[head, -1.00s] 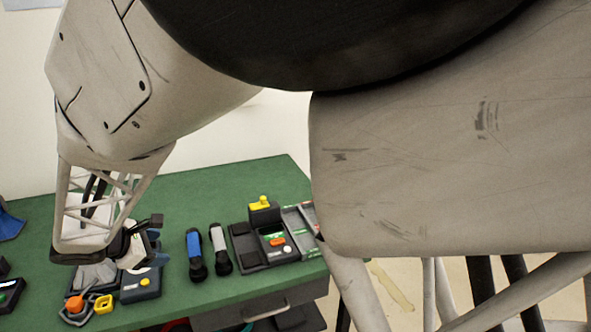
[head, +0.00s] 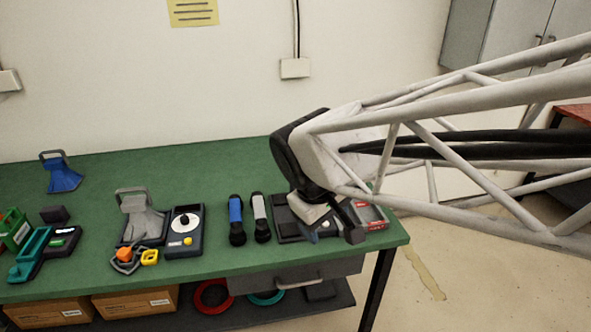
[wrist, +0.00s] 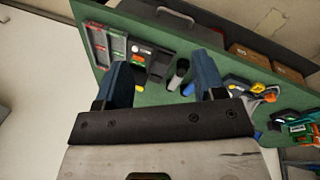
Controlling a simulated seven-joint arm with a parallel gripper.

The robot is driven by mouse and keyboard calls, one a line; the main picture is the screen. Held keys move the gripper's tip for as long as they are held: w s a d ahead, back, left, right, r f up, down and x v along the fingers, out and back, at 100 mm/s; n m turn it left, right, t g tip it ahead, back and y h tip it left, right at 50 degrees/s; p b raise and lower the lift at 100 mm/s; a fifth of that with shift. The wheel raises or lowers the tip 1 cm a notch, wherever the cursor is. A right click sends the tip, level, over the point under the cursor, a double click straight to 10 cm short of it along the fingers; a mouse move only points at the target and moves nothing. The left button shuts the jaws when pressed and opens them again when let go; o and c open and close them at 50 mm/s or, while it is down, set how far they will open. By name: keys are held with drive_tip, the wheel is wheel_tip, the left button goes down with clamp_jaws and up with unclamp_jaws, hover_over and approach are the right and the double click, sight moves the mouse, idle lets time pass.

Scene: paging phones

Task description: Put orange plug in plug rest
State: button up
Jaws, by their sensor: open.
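An orange plug (head: 124,254) sits at a dark, loop-shaped piece in front of the grey horn-like phone unit (head: 140,222) on the green table. A yellow square ring (head: 149,257) is just right of it. I cannot tell for sure which part is the plug rest. My gripper (head: 350,226) is above the tray unit at the table's right end, well right of the orange plug. In the wrist view, its two blue fingers (wrist: 163,72) are spread apart with nothing between them.
A blue torch-like handset (head: 236,218) and a grey one (head: 260,216) lie between the phone and my gripper. The tray unit (head: 287,222) is partly hidden by my arm. A teal unit (head: 35,250) and a blue horn (head: 62,175) are at left. The back of the table is mostly clear.

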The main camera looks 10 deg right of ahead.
drive_tip(key=s+d+m+y, duration=0.2)
drive_tip(key=s+m, duration=0.3)
drive_tip(key=s, duration=0.3)
drive_tip(key=shift+s+d+r+t, duration=0.15)
drive_tip(key=shift+s+d+t, duration=0.25)
drive_tip(key=shift+d, duration=0.25)
